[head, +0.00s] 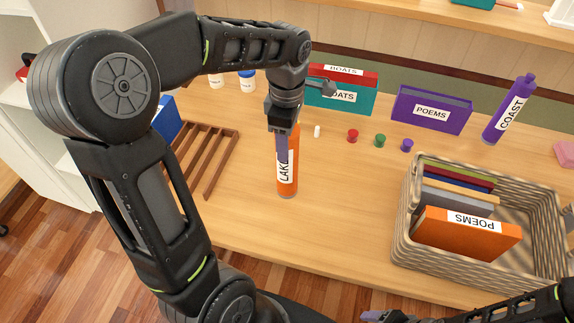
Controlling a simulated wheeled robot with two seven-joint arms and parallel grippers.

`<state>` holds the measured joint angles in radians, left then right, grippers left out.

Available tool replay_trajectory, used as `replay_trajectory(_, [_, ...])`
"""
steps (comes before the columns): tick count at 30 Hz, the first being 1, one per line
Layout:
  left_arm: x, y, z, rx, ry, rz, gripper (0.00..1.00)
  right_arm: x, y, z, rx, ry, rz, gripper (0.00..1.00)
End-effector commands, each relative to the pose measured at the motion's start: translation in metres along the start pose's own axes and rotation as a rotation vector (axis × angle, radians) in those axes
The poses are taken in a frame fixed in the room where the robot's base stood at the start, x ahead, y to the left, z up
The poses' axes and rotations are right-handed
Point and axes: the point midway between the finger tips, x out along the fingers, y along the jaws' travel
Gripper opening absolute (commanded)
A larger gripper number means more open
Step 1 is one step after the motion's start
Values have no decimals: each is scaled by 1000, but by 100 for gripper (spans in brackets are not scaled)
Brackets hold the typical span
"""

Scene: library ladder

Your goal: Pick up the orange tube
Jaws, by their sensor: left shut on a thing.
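The orange tube (288,183) stands upright on the wooden table, with a white label reading "LAK..." partly covered by my gripper. My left gripper (282,148) reaches down from above and is shut on the tube's upper part. The tube's top is hidden behind the gripper. I cannot tell whether the tube's base touches the table. My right gripper (372,316) shows only in part at the bottom edge, and its jaws cannot be made out.
A wicker basket (400,233) with several books stands at the right. A purple tube (509,110) labelled "COAST", a purple "POEMS" book (431,111) and a teal book (352,104) stand behind. Small red (352,135), green (380,140) and purple (407,145) pieces lie mid-table. A brown slatted rack (208,160) is left.

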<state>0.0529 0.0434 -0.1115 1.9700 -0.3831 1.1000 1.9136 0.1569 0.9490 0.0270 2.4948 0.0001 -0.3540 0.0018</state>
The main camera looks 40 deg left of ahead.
Motion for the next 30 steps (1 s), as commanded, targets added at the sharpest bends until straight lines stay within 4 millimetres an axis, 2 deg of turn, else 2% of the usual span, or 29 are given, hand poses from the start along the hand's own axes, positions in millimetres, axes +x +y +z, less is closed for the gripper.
replay_trajectory(4, [0,0,0,0,0,0,0,0,0,0,0,0,0,78])
replay_trajectory(17, [-4,0,0,0,0,1,0,0,0,0,0,0,0,78])
replay_trajectory(23, [-30,1,0,0,-1,5,0,3,1,0,0,1,-1,78])
replay_trajectory(30, [-76,1,0,0,-1,4,0,5,2,-1,-1,1,-2,78])
